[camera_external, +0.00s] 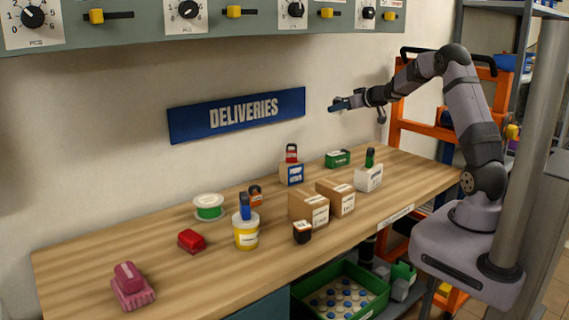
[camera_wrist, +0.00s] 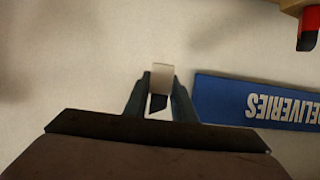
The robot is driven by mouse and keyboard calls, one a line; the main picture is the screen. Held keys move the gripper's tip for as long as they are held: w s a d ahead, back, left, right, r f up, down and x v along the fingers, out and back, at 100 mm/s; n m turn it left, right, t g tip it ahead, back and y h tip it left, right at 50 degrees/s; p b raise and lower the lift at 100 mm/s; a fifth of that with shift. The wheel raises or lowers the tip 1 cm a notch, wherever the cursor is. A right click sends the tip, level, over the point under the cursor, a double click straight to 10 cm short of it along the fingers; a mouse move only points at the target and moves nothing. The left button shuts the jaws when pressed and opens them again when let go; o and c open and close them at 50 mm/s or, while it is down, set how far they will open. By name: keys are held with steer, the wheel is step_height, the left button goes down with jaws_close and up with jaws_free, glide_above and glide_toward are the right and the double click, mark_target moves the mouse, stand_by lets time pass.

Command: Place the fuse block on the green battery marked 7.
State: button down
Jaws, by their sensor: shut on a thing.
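My gripper (camera_wrist: 160,88) is shut on a small block (camera_wrist: 162,73) with a pale face and a dark part below; it may be the fuse block, but no marking is readable. In the external view my gripper (camera_external: 343,104) is high in front of the wall, well above the table, and the block is too small there to make out. A low green box (camera_external: 337,159) with a pale label sits at the back right of the table. A small green and black piece (camera_external: 370,157) stands on a white box. I cannot read a 7 on either.
The wooden table (camera_external: 85,255) holds cardboard boxes (camera_external: 308,207), a yellow tub (camera_external: 246,237), a green spool (camera_external: 209,207), a red block (camera_external: 191,241) and a pink block (camera_external: 131,287). A blue DELIVERIES sign (camera_external: 237,115) is on the wall. The table's left part has free room.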

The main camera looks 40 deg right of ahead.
glide_above(338, 153)
steer(key=shift+f, duration=2.35)
steer(key=shift+f+b, duration=0.35)
steer(key=shift+f, duration=4.75)
steer(key=shift+w, duration=0.1)
steer(key=shift+f, duration=0.2)
steer(key=c, duration=1.5)
jaws_free()
